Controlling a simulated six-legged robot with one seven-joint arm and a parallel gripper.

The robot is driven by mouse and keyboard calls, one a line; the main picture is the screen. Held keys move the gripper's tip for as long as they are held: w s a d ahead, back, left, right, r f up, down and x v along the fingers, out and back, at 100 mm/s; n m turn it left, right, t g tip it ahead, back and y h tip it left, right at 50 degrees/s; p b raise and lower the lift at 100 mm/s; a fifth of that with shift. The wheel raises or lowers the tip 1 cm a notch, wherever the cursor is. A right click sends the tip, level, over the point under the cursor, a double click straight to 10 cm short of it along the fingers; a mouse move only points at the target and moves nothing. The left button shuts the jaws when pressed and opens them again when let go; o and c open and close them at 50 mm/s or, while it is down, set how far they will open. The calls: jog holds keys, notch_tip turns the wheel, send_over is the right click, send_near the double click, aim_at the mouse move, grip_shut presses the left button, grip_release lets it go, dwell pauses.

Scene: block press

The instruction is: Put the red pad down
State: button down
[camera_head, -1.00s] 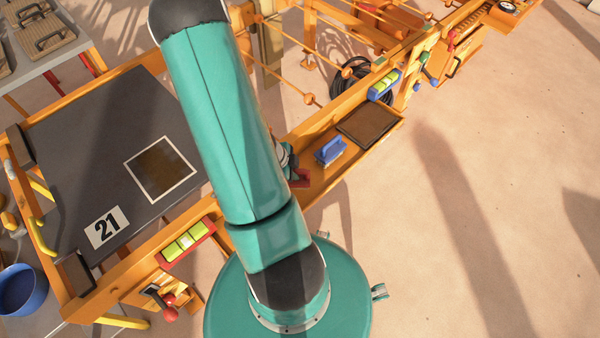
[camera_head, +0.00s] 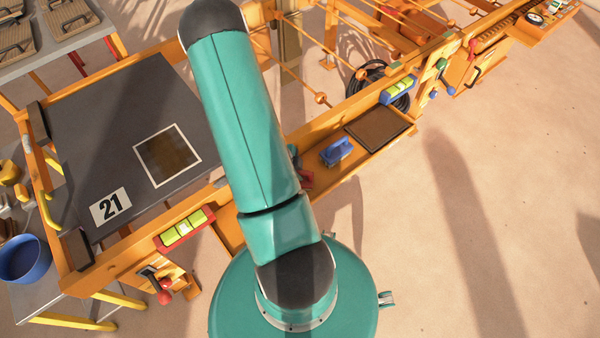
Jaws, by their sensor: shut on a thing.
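The red pad (camera_head: 307,181) shows only as a small red piece at the right edge of my arm, over the orange tray (camera_head: 345,170). My gripper (camera_head: 295,158) is mostly hidden behind my teal arm; a small grey part of it shows just above the red piece. It is shut on the red pad. Whether the pad touches the tray cannot be told. A blue pad (camera_head: 337,152) with a handle stands on the tray to the right. A dark brown ink pad (camera_head: 379,128) lies at the tray's right end.
A dark table (camera_head: 95,150) at left bears a white-framed brown square (camera_head: 168,156) and a card marked 21 (camera_head: 110,206). A red-knobbed lever (camera_head: 163,290) stands in front. Open floor lies right.

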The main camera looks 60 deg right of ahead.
jog(key=shift+f, duration=0.1)
jog(key=c, duration=1.4)
grip_release()
